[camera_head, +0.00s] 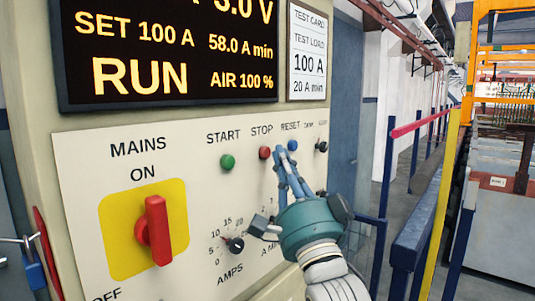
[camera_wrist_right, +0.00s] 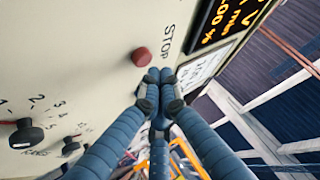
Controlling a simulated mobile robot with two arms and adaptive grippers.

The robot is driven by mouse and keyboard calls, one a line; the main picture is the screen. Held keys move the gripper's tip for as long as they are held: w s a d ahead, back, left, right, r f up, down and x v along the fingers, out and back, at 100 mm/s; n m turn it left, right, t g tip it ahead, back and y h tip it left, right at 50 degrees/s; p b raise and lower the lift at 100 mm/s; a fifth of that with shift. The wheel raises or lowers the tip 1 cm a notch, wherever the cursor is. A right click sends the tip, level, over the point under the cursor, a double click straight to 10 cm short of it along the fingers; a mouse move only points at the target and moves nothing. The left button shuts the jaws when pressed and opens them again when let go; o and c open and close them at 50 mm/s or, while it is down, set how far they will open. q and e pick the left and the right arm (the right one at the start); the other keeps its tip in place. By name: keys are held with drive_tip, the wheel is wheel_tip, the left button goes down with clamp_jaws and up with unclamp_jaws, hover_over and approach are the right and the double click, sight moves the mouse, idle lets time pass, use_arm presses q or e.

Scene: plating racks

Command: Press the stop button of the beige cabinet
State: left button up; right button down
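The beige cabinet (camera_head: 85,137) fills the left and middle of the head view. Its red stop button (camera_head: 264,152) sits under the label STOP, between the green start button (camera_head: 228,162) and the blue reset button (camera_head: 292,145). My right gripper (camera_head: 279,150) has its fingertips just right of the stop button, between it and the reset button. In the right wrist view the stop button (camera_wrist_right: 142,57) is just above and left of the fingertips (camera_wrist_right: 158,76), with a small gap in the picture. The fingers are together and hold nothing. I cannot tell if they touch the panel. My left gripper is not in view.
The cabinet's display (camera_head: 165,50) reads RUN. A red mains switch (camera_head: 155,232) on a yellow plate and an amps knob (camera_head: 236,244) lie left of my right gripper. Blue and yellow railings (camera_head: 420,225) stand to the right, beside a walkway.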

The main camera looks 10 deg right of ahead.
drive_tip(key=shift+w+a, duration=0.1)
drive_tip(key=shift+w+a, duration=0.2)
drive_tip(key=shift+w, duration=0.05)
drive_tip(key=shift+w+a, duration=0.25)
drive_tip(key=shift+w, duration=0.1)
idle(0.8)
drive_tip(key=shift+s+d, duration=0.1)
idle(0.3)
drive_tip(key=shift+s+d+p, duration=0.3)
drive_tip(key=shift+s+d, duration=0.1)
drive_tip(key=shift+s, duration=0.2)
drive_tip(key=shift+s+d, duration=0.1)
drive_tip(key=s+d, duration=0.1)
drive_tip(key=s, duration=0.1)
drive_tip(key=s+d+p, duration=0.1)
drive_tip(key=d, duration=0.1)
drive_tip(key=shift+s, duration=0.4)
idle(0.3)
